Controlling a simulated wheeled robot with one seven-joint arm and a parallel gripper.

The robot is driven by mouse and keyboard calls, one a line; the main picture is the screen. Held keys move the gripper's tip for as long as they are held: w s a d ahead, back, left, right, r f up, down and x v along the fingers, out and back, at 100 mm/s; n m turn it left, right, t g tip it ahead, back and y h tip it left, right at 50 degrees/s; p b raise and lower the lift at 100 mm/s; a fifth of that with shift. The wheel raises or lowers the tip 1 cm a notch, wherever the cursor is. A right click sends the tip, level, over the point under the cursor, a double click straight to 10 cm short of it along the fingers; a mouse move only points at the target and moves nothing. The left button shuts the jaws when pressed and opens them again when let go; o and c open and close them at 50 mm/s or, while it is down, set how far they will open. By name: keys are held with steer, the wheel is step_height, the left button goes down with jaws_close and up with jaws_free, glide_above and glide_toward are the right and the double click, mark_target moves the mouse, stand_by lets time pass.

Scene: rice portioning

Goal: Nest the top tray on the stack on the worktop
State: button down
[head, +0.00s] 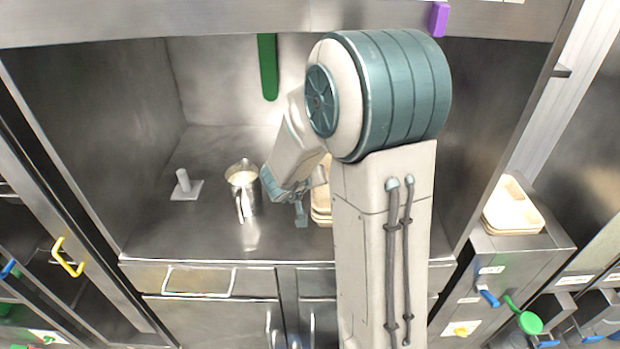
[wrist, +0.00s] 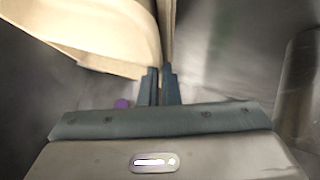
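My gripper (head: 302,215) points down over the worktop, left of the cream trays (head: 321,208), which are mostly hidden behind my arm. In the wrist view, a cream tray (wrist: 95,28) fills the upper left. Its thin wall runs down between the two fingers (wrist: 161,85), which are close together on it. In the head view only a narrow strip of the trays shows, with several stacked rims at its bottom. I cannot tell there whether the top tray touches the ones below.
A metal jug (head: 243,190) with pale contents stands left of my gripper. A grey plate with an upright peg (head: 184,187) lies further left. Another stack of cream trays (head: 513,210) sits on the right cabinet. The steel worktop (head: 190,232) is clear at its front left.

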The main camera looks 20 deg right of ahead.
steer(key=shift+f, duration=0.3)
steer(key=c, duration=1.6)
jaws_free()
steer(key=shift+r, duration=0.1)
steer(key=p+v, duration=0.4)
steer(key=v, duration=1)
steer(key=shift+w, duration=0.1)
